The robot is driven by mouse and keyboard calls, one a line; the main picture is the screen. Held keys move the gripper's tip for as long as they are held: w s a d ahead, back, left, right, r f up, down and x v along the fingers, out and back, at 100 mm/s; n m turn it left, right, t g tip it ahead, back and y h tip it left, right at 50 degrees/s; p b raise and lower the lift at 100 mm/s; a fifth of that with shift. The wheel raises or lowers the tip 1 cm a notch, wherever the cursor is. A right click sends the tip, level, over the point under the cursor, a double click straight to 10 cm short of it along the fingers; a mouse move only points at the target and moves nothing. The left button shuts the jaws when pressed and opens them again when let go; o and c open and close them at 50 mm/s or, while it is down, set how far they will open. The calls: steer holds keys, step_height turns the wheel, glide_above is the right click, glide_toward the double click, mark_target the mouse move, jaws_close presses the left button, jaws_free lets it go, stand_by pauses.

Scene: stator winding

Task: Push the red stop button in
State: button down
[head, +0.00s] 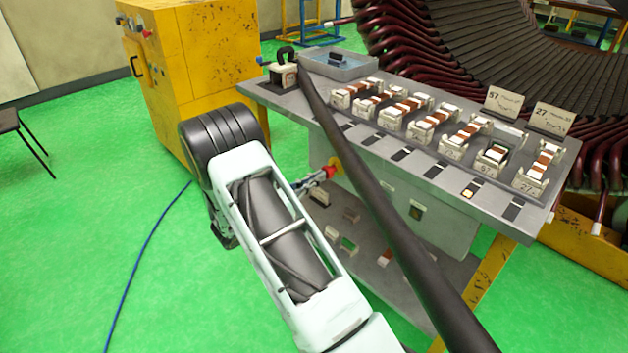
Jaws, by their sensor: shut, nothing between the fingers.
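The red stop button (329,172) shows on a yellow base (337,163) at the front of the grey bench's under-cabinet, just below the bench top. It is small and partly covered. My gripper (316,179) shows only in part, behind my pale arm link, with its tip at or very near the button's front. It is shut with nothing seen between its fingers. I cannot tell whether it touches the button or how far the button is in.
The grey bench (440,175) bears several coil blocks and two signs. A dark bar crosses in front of it. A yellow cabinet (195,65) stands at the back left, a large stator (480,50) behind the bench. A blue cable (143,255) lies on open green floor.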

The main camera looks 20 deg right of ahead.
steer(key=shift+x, duration=1)
steer(key=shift+r, duration=0.2)
steer(key=p+v, duration=0.1)
steer(key=v, duration=1.3)
steer(key=shift+a+f, duration=0.15)
steer(key=shift+a, duration=0.2)
steer(key=shift+s, duration=0.1)
